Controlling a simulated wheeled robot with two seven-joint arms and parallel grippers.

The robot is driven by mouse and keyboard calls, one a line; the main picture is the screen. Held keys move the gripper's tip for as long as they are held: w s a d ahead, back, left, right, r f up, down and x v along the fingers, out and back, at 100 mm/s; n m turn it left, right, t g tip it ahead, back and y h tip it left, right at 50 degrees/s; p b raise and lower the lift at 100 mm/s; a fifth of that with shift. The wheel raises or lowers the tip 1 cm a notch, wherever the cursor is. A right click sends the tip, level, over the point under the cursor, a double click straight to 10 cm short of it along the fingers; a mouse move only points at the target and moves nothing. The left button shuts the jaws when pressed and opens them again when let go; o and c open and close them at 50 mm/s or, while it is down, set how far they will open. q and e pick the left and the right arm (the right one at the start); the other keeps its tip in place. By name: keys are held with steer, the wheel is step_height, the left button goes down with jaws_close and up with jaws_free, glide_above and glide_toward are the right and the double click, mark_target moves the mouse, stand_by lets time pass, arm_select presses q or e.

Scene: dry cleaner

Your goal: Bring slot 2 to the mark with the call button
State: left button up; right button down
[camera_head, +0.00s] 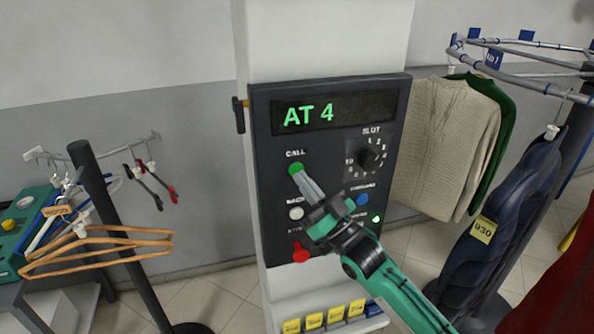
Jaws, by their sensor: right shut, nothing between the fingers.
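The dark control panel (330,140) is fixed on a white column. Its display (345,113) reads "AT 4" in green. The green call button (295,169) sits under the "CALL" label at the left of the panel. The round slot dial (369,160) is at the right, with small numbers around it; its pointer is too small to read. My right gripper (301,178) is shut and empty, its fingertips right at the lower edge of the call button. I cannot tell whether they press it. Its arm comes in from the lower right. My left gripper is out of view.
A white button (296,213), a red knob (300,253) and a blue button (363,200) lie near my gripper. A curved rail (530,60) with hanging garments stands at the right. A stand with wooden hangers (100,245) is at the left. Yellow tags (334,314) sit below the panel.

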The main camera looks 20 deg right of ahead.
steer(key=shift+w, duration=0.3)
steer(key=shift+w, duration=0.4)
stand_by(0.6)
steer(key=shift+s, duration=0.9)
steer(key=shift+s+d+p, duration=0.1)
steer(key=shift+s+p, duration=0.55)
steer(key=shift+s, duration=1.8)
steer(key=shift+f, duration=0.1)
